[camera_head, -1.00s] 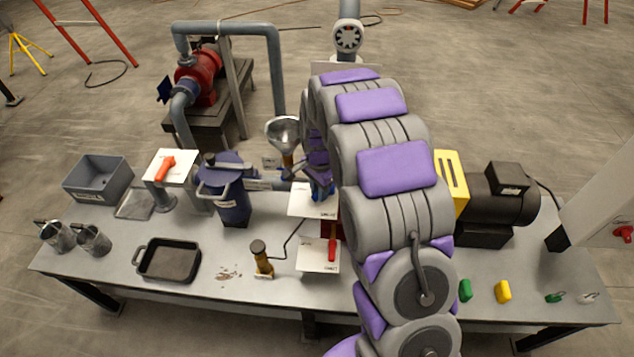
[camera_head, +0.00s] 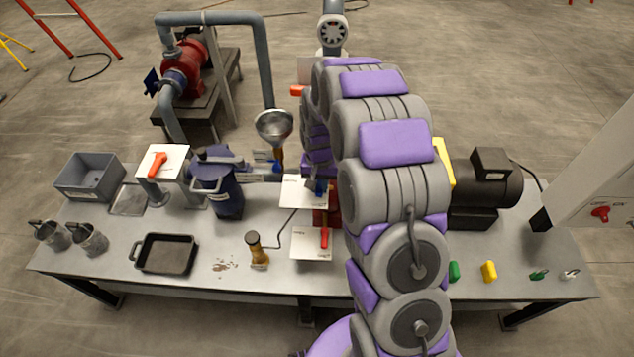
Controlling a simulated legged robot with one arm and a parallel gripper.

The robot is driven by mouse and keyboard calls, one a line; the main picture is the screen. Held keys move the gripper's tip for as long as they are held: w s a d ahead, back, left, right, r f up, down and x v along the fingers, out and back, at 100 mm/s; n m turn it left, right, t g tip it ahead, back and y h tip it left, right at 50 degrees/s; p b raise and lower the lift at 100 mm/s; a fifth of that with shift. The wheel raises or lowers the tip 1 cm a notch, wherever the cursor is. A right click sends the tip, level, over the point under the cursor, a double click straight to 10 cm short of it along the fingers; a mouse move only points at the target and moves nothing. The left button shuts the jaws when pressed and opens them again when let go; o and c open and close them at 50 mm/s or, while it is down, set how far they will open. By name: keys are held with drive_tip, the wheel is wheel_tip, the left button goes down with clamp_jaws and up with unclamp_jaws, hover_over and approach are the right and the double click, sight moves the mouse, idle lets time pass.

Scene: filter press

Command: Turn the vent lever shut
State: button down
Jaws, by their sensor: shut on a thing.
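A small blue lever (camera_head: 320,187) sits on a white plate (camera_head: 296,191) in the middle of the bench. Its label is too small to read, so I cannot tell for sure that it is the vent lever. My gripper (camera_head: 318,177) comes down over this plate from above and is shut on the blue lever. My arm hides part of the gripper and the right side of the plate. A red lever (camera_head: 324,238) stands on a second white plate (camera_head: 305,243) just nearer. An orange lever (camera_head: 157,164) is on a white plate at the left.
A blue lidded vessel (camera_head: 217,183) and a metal funnel (camera_head: 273,126) stand left of my gripper. A black motor (camera_head: 485,190) stands right of my arm.

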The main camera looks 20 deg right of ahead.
sight(319, 187)
drive_tip(key=shift+w+d+r, duration=0.1)
drive_tip(key=shift+w, duration=0.05)
idle(0.4)
drive_tip(key=c, duration=1)
unclamp_jaws()
drive_tip(key=shift+o, duration=0.2)
wheel_tip(319, 187, up, 17)
drive_tip(key=p, duration=0.1)
drive_tip(key=shift+r, duration=0.1)
drive_tip(key=s+a+n+g+b, duration=0.1)
drive_tip(key=s+a+n+b, duration=0.1)
drive_tip(key=s, duration=3.5)
drive_tip(key=shift+a+r+n+g+b, duration=0.15)
drive_tip(key=shift+r+n+g+b, duration=0.2)
drive_tip(key=shift+n+b, duration=0.7)
